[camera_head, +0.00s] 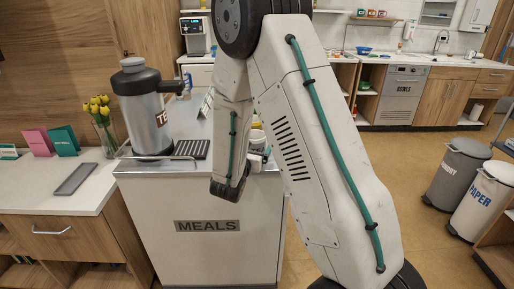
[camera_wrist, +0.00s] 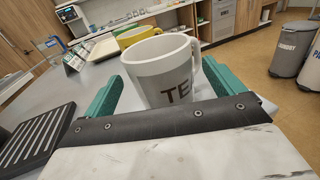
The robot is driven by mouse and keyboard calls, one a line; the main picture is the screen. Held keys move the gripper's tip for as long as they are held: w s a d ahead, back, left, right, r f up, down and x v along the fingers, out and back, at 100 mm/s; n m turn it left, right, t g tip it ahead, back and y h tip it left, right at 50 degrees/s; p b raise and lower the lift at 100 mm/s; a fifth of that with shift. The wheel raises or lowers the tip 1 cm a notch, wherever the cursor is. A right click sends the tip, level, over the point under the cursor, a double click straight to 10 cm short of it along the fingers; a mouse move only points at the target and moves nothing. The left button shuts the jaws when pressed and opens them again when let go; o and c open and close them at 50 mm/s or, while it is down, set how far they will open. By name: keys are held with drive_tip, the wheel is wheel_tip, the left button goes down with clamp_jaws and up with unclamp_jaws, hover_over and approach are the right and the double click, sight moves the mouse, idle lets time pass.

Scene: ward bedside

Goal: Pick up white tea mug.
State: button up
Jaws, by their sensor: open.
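The white tea mug (camera_wrist: 160,68) stands upright on the counter in the wrist view, with a grey lower band and dark letters starting "TE". Its handle is on the right side, close to the right finger. My gripper (camera_wrist: 165,80) is open, its green fingers on either side of the mug, not closed on it. The gripper's dark front edge hides the mug's base. In the head view my arm hides most of the gripper and mug area on the meals counter (camera_head: 200,236).
A yellow mug (camera_wrist: 136,37) stands just behind the white mug. A slotted drip tray (camera_wrist: 35,138) lies at left in the wrist view. A tall metal tea urn (camera_head: 147,112) stands on the counter's left part. Bins (camera_head: 457,172) stand at right on the floor.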

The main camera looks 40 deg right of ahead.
sight(258, 138)
drive_tip(key=shift+x, duration=1.45)
drive_tip(key=shift+s, duration=0.1)
drive_tip(key=c, duration=1.2)
